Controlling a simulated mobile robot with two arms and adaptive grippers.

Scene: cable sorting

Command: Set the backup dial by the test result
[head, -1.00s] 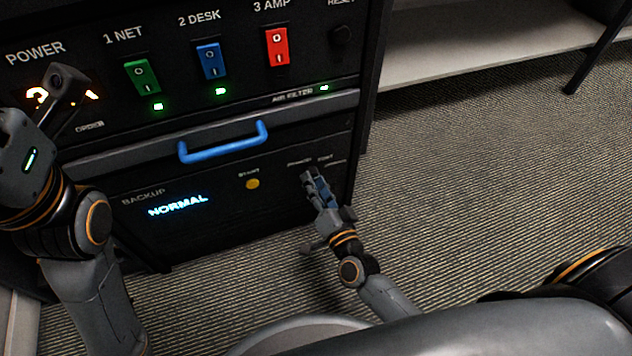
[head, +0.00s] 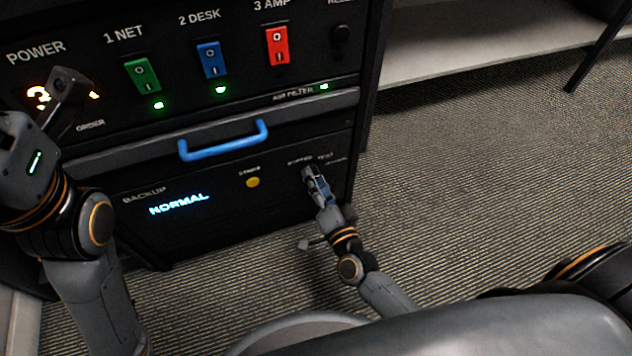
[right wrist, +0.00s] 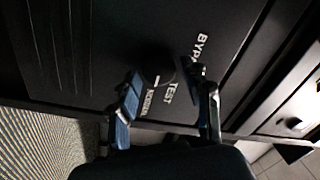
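The backup panel (head: 225,220) on the cabinet's lower front has a lit display (head: 179,204) reading NORMAL and a yellow START button (head: 252,182). The dark backup dial (right wrist: 158,66) shows in the right wrist view, with a small white mark and labels BYPASS, TEST and NORMAL around it. My right gripper (head: 314,184) is at the dial, which it hides in the head view. In the right wrist view its blue-padded fingers (right wrist: 166,78) are apart, one on each side of the dial, with gaps visible. My left gripper (head: 66,88) is by the POWER area; its finger state is unclear.
A blue handle (head: 223,142) juts out between the panels. Open carpet (head: 480,190) lies to the right.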

